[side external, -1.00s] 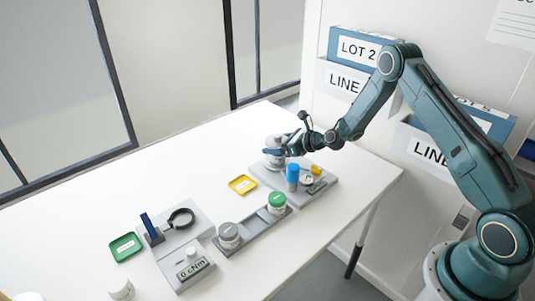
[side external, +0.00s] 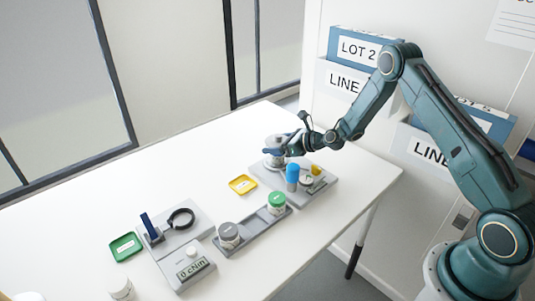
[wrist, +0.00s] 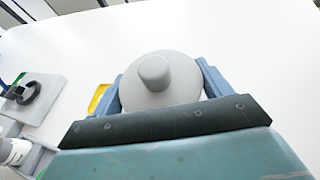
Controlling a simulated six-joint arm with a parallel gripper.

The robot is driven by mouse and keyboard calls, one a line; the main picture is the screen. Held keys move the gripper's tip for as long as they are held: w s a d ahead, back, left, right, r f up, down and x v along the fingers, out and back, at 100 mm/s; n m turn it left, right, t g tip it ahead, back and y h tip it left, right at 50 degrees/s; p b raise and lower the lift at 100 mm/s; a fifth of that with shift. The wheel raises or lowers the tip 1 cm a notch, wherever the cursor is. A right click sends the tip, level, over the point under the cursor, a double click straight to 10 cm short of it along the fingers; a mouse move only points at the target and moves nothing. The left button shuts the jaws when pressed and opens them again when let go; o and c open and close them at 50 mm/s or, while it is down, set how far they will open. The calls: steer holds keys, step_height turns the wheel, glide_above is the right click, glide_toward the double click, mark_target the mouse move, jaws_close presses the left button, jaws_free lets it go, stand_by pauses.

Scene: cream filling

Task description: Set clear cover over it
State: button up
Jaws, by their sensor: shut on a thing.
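A pale grey round cover with a knob (wrist: 153,72) fills the middle of the wrist view. The two blue fingers of my gripper (wrist: 160,88) are shut on it from either side. In the side view my gripper (side external: 276,150) is at the far end of the grey platform (side external: 322,189), just above a pale round piece (side external: 273,161). The fingers hide most of the cover there. I cannot tell whether the cover touches what is below it, and its clearness does not show.
A blue-capped cylinder (side external: 292,172) stands close by on the platform. A green-lidded jar (side external: 276,201) and a grey-lidded jar (side external: 229,235) stand in a tray. A yellow dish (side external: 242,184) and a green dish (side external: 125,246) lie on the white table. The table's far left is clear.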

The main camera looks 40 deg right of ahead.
steer(key=shift+f, duration=0.6)
stand_by(0.5)
steer(key=o, duration=0.7)
steer(key=shift+o, duration=0.2)
steer(key=v, duration=1.1)
stand_by(0.6)
stand_by(0.4)
